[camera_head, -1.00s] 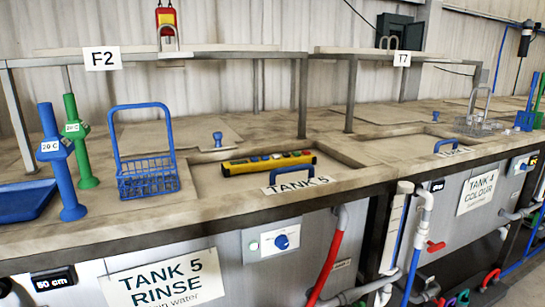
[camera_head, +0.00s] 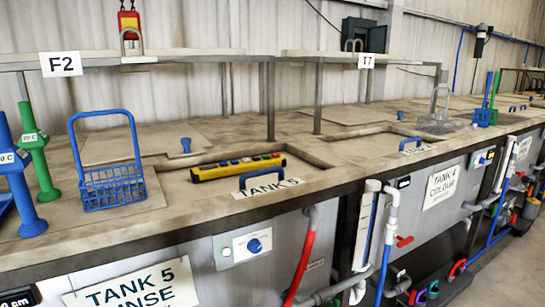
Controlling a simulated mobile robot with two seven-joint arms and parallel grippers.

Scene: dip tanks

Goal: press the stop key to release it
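A yellow key box (camera_head: 238,167) lies at the tank 5 opening, near the middle of the view. It has a row of small red, blue and other keys on its top; which one is the stop key is too small to tell. Neither of my grippers shows in the head view.
A blue wire basket (camera_head: 112,185) and green (camera_head: 36,155) and blue (camera_head: 20,185) upright tubes stand on the bench at left. A blue handle (camera_head: 263,176) rises just in front of the key box. A shelf on posts (camera_head: 270,100) stands behind. A red-yellow box (camera_head: 129,22) hangs on the wall.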

